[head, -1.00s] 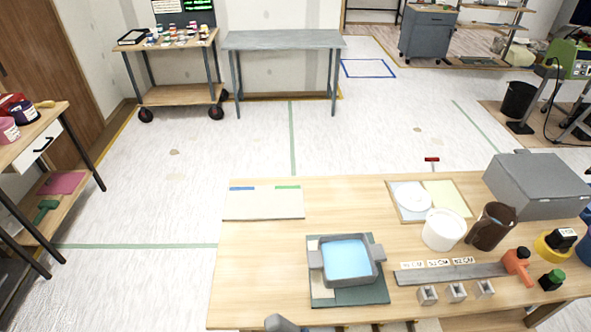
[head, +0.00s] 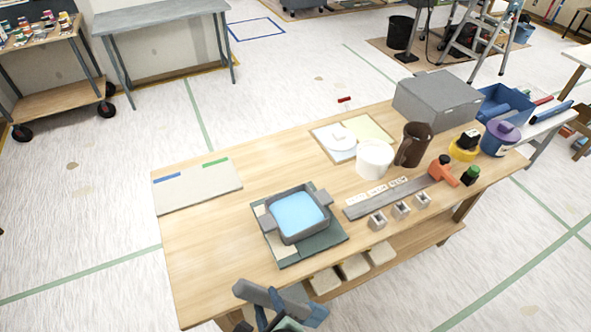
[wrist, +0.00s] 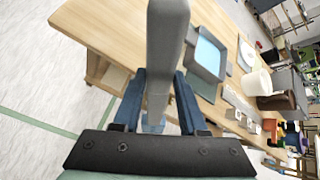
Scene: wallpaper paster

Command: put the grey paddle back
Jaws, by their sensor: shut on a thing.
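The grey paddle (head: 258,293) shows at the bottom of the head view, near the front edge of the workbench. In the wrist view the paddle (wrist: 167,45) is a long grey bar with a rounded end, running up from between the blue fingers. My gripper (head: 288,312) is shut on it; in the wrist view a finger of my gripper (wrist: 158,98) lies on each side of the bar. The paddle is apart from the grey basin of blue liquid (head: 298,214), which stands on a dark green mat (head: 322,240). The paddle's lower part is hidden.
On the workbench (head: 215,240) stand a white tub (head: 374,160), a brown jug (head: 413,145), a grey bar with labels (head: 385,197), several small grey holders (head: 401,210), an orange tool (head: 443,170) and a grey box (head: 438,98). The bench's left front is bare.

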